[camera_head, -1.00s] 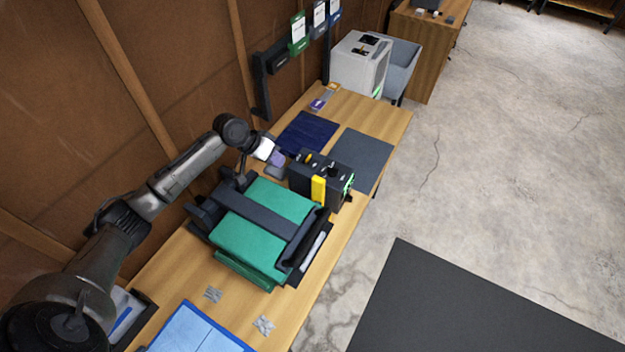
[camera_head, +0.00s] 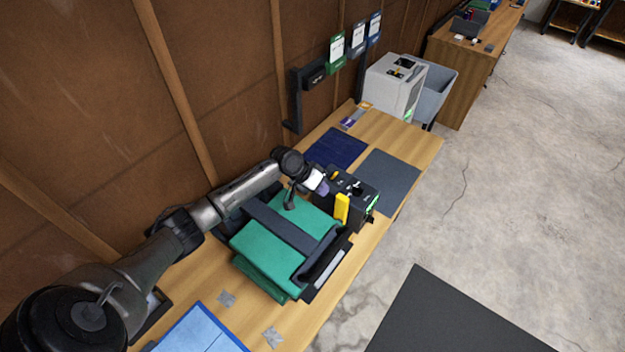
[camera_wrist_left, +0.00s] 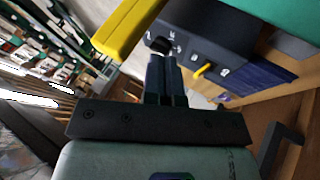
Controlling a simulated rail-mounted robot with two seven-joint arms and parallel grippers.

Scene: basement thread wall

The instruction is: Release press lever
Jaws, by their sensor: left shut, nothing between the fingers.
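A dark control box (camera_head: 361,188) with a yellow lever (camera_head: 341,208) on its near side stands on the wooden bench. In the left wrist view the yellow lever (camera_wrist_left: 128,27) lies upper left and the dark box (camera_wrist_left: 207,40) is ahead of the fingers. Beside the box sits a press with green padding (camera_head: 268,246) under a dark crossbar (camera_head: 281,225). My left gripper (camera_head: 325,188) is at the box's left side, close to the lever; I cannot tell whether it touches. In the left wrist view its fingers (camera_wrist_left: 163,62) are together and empty. My right gripper is out of view.
A dark blue mat (camera_head: 336,148) and a grey mat (camera_head: 388,178) lie behind the box. A white machine (camera_head: 393,88) and a grey bin (camera_head: 434,97) stand at the bench's far end. A blue board (camera_head: 200,330) lies at the near end.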

